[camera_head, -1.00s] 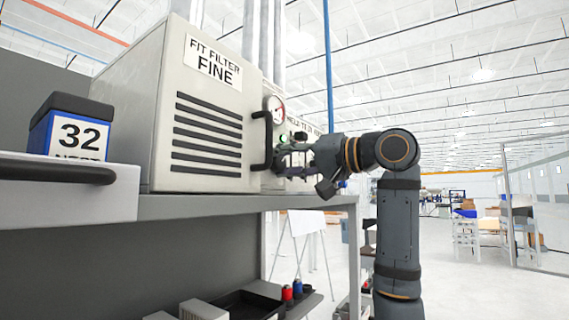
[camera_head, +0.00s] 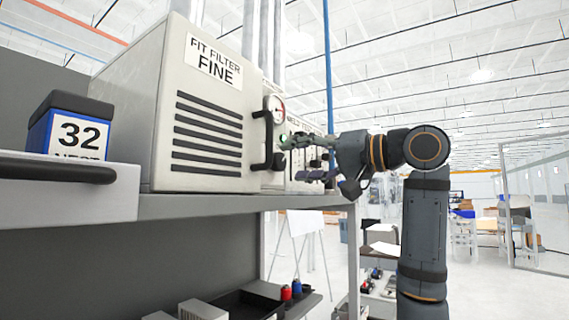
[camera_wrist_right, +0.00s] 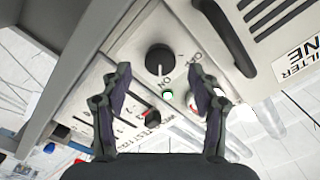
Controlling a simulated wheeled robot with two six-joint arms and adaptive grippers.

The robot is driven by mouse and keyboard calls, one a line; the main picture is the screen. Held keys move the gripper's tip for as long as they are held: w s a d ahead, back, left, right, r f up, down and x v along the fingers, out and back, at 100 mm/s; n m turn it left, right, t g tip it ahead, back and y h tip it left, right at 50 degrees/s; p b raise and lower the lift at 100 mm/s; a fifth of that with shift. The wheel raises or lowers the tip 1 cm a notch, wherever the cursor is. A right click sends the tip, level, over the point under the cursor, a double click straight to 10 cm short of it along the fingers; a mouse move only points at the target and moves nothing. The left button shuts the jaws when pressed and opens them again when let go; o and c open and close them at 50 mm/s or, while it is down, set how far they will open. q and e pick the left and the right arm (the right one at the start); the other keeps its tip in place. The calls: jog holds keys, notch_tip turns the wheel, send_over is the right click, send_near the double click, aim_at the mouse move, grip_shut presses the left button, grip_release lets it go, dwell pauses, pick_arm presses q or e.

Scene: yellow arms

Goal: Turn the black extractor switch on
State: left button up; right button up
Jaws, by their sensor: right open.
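The black extractor switch (camera_wrist_right: 159,58) is a round knob on the pale panel in the right wrist view. Its white mark points toward the ON lettering, and a green lamp (camera_wrist_right: 168,95) glows beside it. The lamp also shows in the head view (camera_head: 284,138). My right gripper (camera_wrist_right: 160,71) is open and empty, its fingers on either side of the knob in the picture and apparently clear of it. In the head view the right gripper (camera_head: 299,158) is in front of the panel, partly hiding it. My left gripper is not in view.
The pale extractor cabinet (camera_head: 165,110) labelled FINE stands on a grey shelf (camera_head: 240,205). A black handle (camera_head: 268,140) and a gauge (camera_head: 277,108) stick out near the right gripper. A blue box marked 32 (camera_head: 72,125) sits at left. The space right of my arm is open.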

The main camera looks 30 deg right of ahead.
jog(key=v, duration=0.8)
jog(key=shift+w, duration=0.1)
jog(key=shift+d, duration=0.1)
